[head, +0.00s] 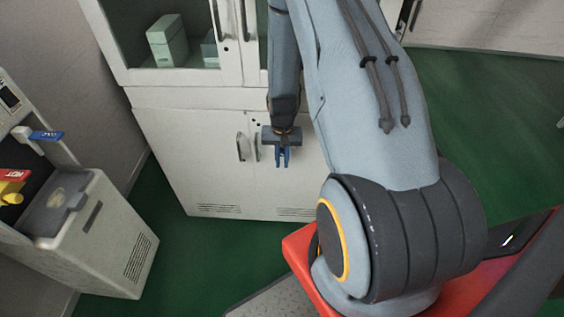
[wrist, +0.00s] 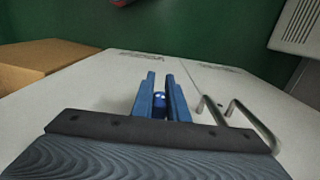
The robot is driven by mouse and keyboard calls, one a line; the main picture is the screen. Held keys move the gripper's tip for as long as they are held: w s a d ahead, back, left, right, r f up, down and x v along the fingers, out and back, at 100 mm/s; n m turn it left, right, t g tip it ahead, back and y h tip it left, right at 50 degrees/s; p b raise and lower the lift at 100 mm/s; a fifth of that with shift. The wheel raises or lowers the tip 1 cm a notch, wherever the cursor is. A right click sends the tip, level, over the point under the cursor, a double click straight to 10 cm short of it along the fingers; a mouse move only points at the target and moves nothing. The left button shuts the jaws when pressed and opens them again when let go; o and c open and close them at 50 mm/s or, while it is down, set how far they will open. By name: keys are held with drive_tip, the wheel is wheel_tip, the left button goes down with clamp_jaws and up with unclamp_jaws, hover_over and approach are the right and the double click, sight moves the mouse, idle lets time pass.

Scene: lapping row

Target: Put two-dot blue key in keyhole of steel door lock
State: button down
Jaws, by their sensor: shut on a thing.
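My gripper (head: 283,158) is in front of the pale lower steel cabinet (head: 190,160), close to the inner edges of its two doors. In the wrist view its blue fingers (wrist: 160,94) are shut on a small blue piece with pale dots, the blue key (wrist: 160,100). The fingers hide most of the key, and I cannot count its dots surely. A small dark spot (head: 257,125) shows on the cabinet door above the handles; it is too small to tell whether it is the keyhole. The key looks apart from the door.
Two door handles (head: 241,147) stand out beside my gripper; they also show in the wrist view (wrist: 212,110). An upper cabinet (head: 167,75) holds a pale green box (head: 167,41). A machine (head: 100,235) at left bears blue (head: 46,136) and red (head: 14,175) tags. Green floor (head: 185,235) is free between.

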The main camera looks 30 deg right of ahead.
drive_tip(key=shift+w+d, duration=0.4)
drive_tip(key=shift+w, duration=0.2)
drive_tip(key=shift+w+d+r+b, duration=0.2)
drive_tip(key=shift+w+d+b, duration=0.1)
drive_tip(key=shift+w, duration=0.1)
drive_tip(key=shift+s+a, duration=0.1)
drive_tip(key=shift+s, duration=0.1)
drive_tip(key=shift+s+a+f+p, duration=0.1)
drive_tip(key=shift+s+a+p, duration=0.35)
drive_tip(key=shift+s, duration=0.2)
idle(1.6)
